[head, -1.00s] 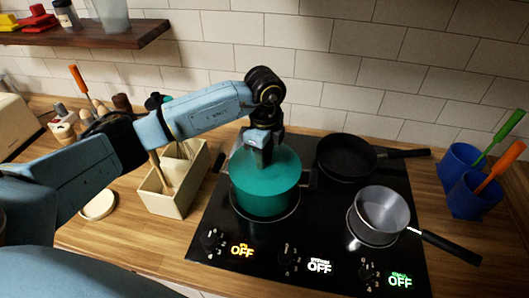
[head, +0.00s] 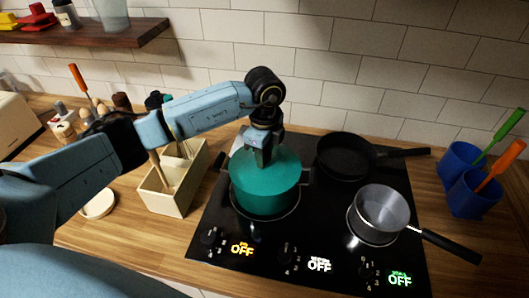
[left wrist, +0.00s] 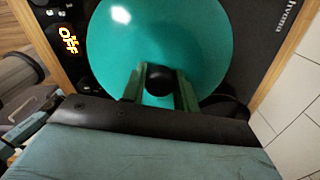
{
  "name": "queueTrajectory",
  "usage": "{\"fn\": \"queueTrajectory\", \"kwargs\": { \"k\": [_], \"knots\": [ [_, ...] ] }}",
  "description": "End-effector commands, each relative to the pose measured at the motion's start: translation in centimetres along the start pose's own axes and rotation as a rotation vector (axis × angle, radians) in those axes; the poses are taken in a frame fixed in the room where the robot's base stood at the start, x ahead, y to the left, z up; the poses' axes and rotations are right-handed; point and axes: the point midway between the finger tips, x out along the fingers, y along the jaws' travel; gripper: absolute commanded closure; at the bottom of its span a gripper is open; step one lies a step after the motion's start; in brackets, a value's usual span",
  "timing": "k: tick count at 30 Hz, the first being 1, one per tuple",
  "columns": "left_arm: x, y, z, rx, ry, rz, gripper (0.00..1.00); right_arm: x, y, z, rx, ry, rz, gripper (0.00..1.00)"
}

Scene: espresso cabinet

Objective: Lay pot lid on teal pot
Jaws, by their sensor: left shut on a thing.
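The teal pot (head: 264,203) stands on the left rear part of the black cooktop. The teal pot lid (head: 285,165) lies over the pot's top, looking level and about flush with its rim. In the left wrist view the lid (left wrist: 160,40) fills the upper middle as a teal disc. My left gripper (head: 263,155) is above the lid, pointing down. In the left wrist view its fingers (left wrist: 160,88) are shut on the lid's black knob (left wrist: 159,79). The far part of the pot's rim is hidden. My right gripper is in neither view.
A dark frying pan (head: 345,158) and a grey saucepan (head: 383,212) stand on the cooktop (head: 290,233) to the right. A cream utensil box (head: 170,200) stands to the left. Blue cups (head: 468,195) with utensils are at the far right. A wooden shelf (head: 90,38) hangs upper left.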

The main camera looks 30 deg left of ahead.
Motion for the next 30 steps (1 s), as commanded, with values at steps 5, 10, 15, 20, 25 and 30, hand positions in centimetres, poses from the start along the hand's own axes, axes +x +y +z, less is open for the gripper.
{"fn": "queueTrajectory", "kwargs": {
  "k": [5, 10, 15, 20, 25, 30],
  "knots": [
    [-0.02, -0.02, -0.02, 0.0, 0.0, -0.001, 0.99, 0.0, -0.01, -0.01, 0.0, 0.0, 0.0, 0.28],
    [-0.02, -0.02, -0.02, 0.0, 0.001, -0.001, 0.53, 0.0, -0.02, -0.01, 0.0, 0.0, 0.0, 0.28],
    [-0.01, -0.01, -0.02, 0.0, 0.0, -0.001, 0.45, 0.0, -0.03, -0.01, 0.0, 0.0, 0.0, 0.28],
    [0.04, 0.02, -0.02, 0.0, 0.0, 0.001, 0.36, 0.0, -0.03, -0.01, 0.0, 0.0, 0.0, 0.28],
    [0.03, 0.01, -0.01, 0.0, 0.0, 0.0, 0.19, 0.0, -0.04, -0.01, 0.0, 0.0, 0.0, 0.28],
    [0.02, 0.0, -0.01, 0.0, 0.0, 0.0, 0.19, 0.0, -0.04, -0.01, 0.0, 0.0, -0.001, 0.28]
  ]
}}
